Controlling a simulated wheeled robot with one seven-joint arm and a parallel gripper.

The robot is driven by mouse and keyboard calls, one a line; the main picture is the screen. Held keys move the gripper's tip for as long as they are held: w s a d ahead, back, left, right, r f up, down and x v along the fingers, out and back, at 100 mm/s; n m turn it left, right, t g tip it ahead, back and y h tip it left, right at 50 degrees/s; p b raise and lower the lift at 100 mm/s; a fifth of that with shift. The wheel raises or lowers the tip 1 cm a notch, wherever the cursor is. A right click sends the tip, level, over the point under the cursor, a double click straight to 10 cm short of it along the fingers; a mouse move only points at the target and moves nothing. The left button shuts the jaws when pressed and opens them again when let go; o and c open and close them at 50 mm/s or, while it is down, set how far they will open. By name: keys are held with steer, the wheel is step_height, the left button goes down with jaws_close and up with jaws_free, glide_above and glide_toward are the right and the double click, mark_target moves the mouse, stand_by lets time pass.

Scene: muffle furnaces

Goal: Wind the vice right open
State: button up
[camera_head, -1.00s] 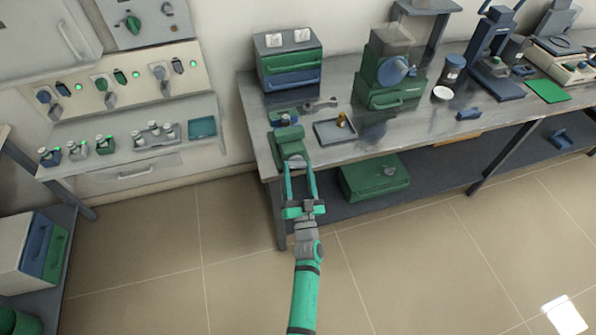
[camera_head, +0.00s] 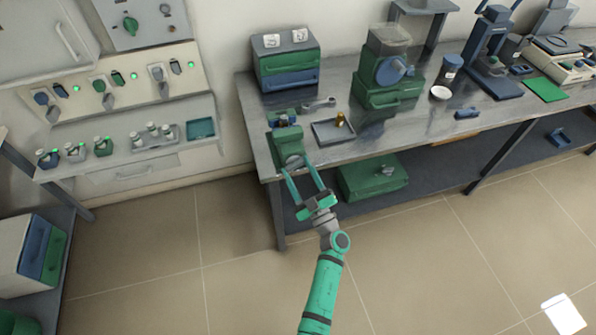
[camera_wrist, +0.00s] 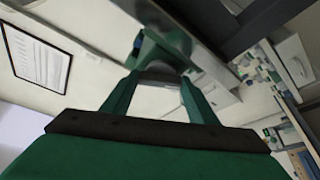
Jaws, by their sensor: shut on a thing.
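The green vice (camera_head: 286,137) stands at the front left corner of the bench, with a grey round handle part (camera_head: 294,161) facing out over the edge. My gripper (camera_head: 298,168) reaches up to it from the front, its two long green fingers on either side of the handle and shut on it. In the wrist view, the fingers (camera_wrist: 160,84) close around the grey handle part, with the vice body (camera_wrist: 172,42) beyond. The gap between the vice jaws is too small to tell.
A shallow tray (camera_head: 335,132) with a small brass piece lies right of the vice, and a grey wrench (camera_head: 319,104) lies behind. A drawer box (camera_head: 286,62) stands at the back. A green case (camera_head: 372,178) sits on the lower shelf.

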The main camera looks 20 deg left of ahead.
steer(key=n+g, duration=0.1)
steer(key=n, duration=0.2)
steer(key=n+g, duration=0.2)
steer(key=n, duration=0.1)
steer(key=shift+d+r+n+y, duration=0.1)
steer(key=shift+d+n+y, duration=0.05)
steer(key=shift+n+y, duration=0.2)
stand_by(0.3)
steer(key=o, duration=1)
steer(key=shift+o, duration=0.2)
